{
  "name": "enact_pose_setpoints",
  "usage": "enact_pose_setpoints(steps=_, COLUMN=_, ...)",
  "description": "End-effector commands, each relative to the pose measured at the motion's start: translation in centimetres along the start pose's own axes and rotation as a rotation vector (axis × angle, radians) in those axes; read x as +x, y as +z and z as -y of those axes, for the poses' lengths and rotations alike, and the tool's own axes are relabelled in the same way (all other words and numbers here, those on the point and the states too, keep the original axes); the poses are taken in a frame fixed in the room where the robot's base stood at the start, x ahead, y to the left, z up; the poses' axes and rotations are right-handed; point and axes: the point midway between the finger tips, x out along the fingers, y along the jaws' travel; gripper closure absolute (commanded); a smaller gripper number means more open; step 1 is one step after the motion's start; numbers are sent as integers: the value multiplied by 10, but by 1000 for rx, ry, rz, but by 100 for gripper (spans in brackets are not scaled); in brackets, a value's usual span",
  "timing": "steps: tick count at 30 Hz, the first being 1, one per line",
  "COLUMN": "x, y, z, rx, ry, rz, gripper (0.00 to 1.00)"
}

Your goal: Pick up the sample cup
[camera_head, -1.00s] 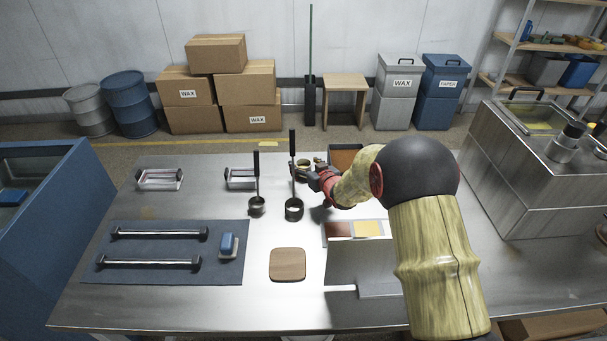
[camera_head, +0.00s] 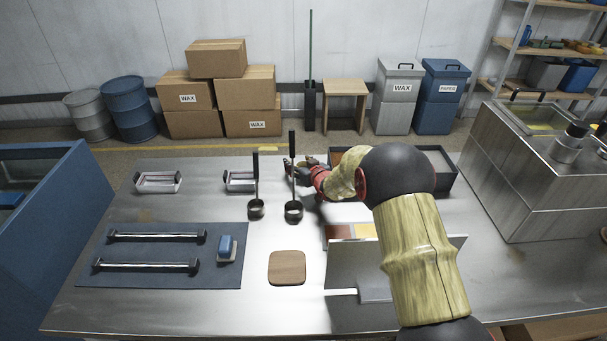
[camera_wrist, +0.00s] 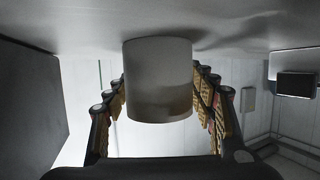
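The sample cup, a plain grey cylinder (camera_wrist: 158,85), fills the middle of the wrist view, where the picture is upside down and the tabletop is at the top. My gripper (camera_wrist: 158,78) has one finger on each side of the cup. The fingers look spread around it, with no clear sign of a squeeze. In the head view my gripper (camera_head: 297,168) is low over the back of the table, behind the dip cups. The sample cup is hidden or too small to make out there.
Two dark dip cups with tall black handles, left (camera_head: 256,209) and right (camera_head: 293,211), stand just in front of my gripper. A dark open tray (camera_head: 446,172) lies behind my arm. A wooden square (camera_head: 287,267) and a blue mat (camera_head: 155,271) lie nearer.

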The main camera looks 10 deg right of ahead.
Motion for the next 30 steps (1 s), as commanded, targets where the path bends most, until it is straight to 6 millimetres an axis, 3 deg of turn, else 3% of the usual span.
enact_pose_setpoints(steps=22, x=0, y=0, z=0, rx=0, ry=0, rz=0, gripper=89)
enact_pose_setpoints(steps=30, x=0, y=0, z=0, rx=0, ry=0, rz=0, gripper=91)
